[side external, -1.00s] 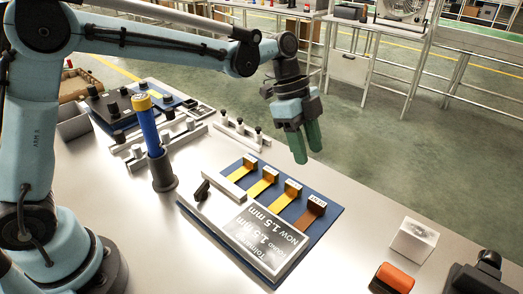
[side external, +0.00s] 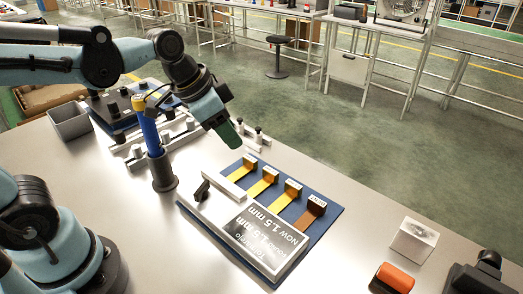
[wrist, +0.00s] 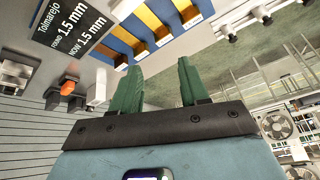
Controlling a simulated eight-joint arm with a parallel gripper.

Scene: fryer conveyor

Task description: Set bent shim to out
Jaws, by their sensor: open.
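Several shim tabs stand in a row on a blue board (side external: 333,215): yellow ones (side external: 262,184) to the left and a brown one (side external: 311,212) at the right end. Each is a flat strip with a raised, labelled end; the labels are too small to read, and I cannot tell which is the bent shim. The board's dark display (side external: 262,232) reads 1.5 mm for both found and now; it also shows in the wrist view (wrist: 72,27). My gripper (side external: 231,136) is above and behind the left end of the row. Its green fingers (wrist: 158,82) are apart and empty.
A blue post with a yellow top (side external: 151,132) stands in a dark holder left of the board. A metal rail with black knobs (side external: 258,138) lies behind. The bench front is clear.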

